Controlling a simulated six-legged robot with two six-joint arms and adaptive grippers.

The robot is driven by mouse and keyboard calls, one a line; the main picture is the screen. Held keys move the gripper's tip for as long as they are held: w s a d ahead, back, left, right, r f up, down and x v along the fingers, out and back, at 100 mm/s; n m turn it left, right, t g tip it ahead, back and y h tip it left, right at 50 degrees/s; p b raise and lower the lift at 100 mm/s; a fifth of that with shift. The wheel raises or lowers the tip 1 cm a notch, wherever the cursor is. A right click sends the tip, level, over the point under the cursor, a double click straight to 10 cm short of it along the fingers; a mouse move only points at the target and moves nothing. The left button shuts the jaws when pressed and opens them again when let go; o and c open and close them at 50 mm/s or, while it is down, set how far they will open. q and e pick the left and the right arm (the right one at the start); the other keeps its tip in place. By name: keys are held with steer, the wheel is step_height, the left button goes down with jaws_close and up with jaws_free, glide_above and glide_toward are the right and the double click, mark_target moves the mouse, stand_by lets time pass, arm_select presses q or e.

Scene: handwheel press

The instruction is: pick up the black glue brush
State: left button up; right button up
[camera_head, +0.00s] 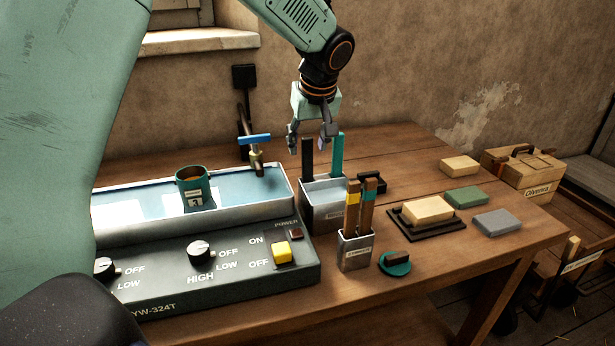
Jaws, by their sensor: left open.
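The black glue brush (307,161) stands upright in a grey metal box (325,189), its black handle sticking up above the rim. Its lower end is hidden inside the box. A teal-handled brush (337,155) stands to its right in the same box. My left gripper (308,145) hangs above the box, pointing down, with its fingers spread. In the picture the top of the black handle lies between the two fingertips; I cannot tell whether they touch it. My right gripper is not in view.
A bath unit (222,278) with a tap (254,150) and a green mug (193,188) stands left. A small metal holder (356,250) with wooden-handled brushes stands in front. Several blocks, including a green one (466,197), and a wooden box (521,174) lie right.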

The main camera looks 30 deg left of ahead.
arm_select(q)
steer(key=shift+x, duration=1.15)
steer(key=shift+s+r, duration=0.1)
steer(key=shift+r, duration=0.1)
steer(key=c, duration=0.4)
steer(key=shift+f, duration=0.1)
steer(key=c, duration=0.5)
jaws_close()
